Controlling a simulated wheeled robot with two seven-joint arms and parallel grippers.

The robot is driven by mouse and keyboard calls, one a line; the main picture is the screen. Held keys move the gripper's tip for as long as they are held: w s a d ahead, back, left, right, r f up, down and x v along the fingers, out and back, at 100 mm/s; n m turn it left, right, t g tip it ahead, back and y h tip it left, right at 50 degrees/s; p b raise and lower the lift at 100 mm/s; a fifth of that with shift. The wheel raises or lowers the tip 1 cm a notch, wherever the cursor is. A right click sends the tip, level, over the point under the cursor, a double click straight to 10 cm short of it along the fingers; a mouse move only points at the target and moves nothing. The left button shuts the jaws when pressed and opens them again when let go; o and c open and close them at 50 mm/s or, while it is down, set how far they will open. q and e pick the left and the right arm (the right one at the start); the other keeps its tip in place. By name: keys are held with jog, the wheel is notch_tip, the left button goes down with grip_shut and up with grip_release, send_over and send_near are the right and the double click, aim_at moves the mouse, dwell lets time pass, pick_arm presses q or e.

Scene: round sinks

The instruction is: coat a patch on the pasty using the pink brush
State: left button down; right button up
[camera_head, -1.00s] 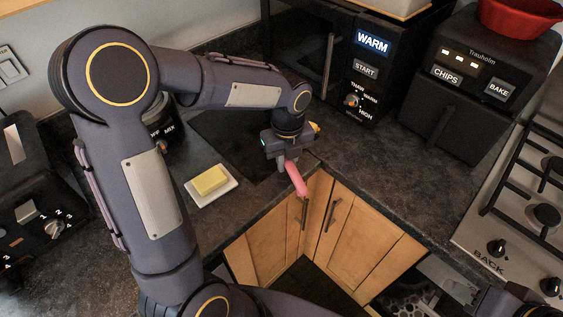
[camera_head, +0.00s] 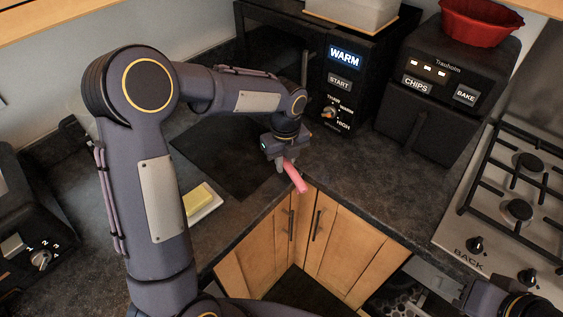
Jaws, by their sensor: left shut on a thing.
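My left gripper (camera_head: 285,160) is shut on the pink brush (camera_head: 296,179). The brush points down and toward the front right, near the inner corner of the dark counter. Its far end lies over the edge, above the wooden cupboard doors. The gripper hides its upper part, and I cannot make out its bristles. I cannot make out a pasty; my left arm covers part of the counter. My right gripper is out of view; only part of that arm shows at the lower right.
A yellow block (camera_head: 197,199) on a white dish (camera_head: 207,208) sits left of the gripper, partly behind my arm. A dark oven marked WARM (camera_head: 345,57) and an air fryer (camera_head: 431,120) with a red bowl (camera_head: 480,20) stand behind. A gas hob (camera_head: 455,232) is at right. The counter before the air fryer is clear.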

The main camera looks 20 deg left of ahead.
pick_arm(q)
jog(key=shift+s+a+b, duration=0.15)
jog(key=shift+s+a, duration=0.05)
jog(key=shift+s, duration=0.35)
jog(key=shift+s+a+b, duration=0.15)
jog(key=shift+s+a, duration=0.05)
jog(key=shift+s, duration=0.3)
jog(key=shift+s+a, duration=0.35)
jog(key=shift+s, duration=0.6)
jog(key=shift+s+a, duration=0.35)
jog(key=shift+s, duration=0.65)
jog(key=shift+s+a, duration=0.35)
jog(key=shift+s, duration=0.6)
notch_tip(320, 180, up, 6)
jog(key=p, duration=0.5)
notch_tip(320, 180, up, 3)
jog(key=p, duration=0.3)
jog(key=shift+f, duration=0.1)
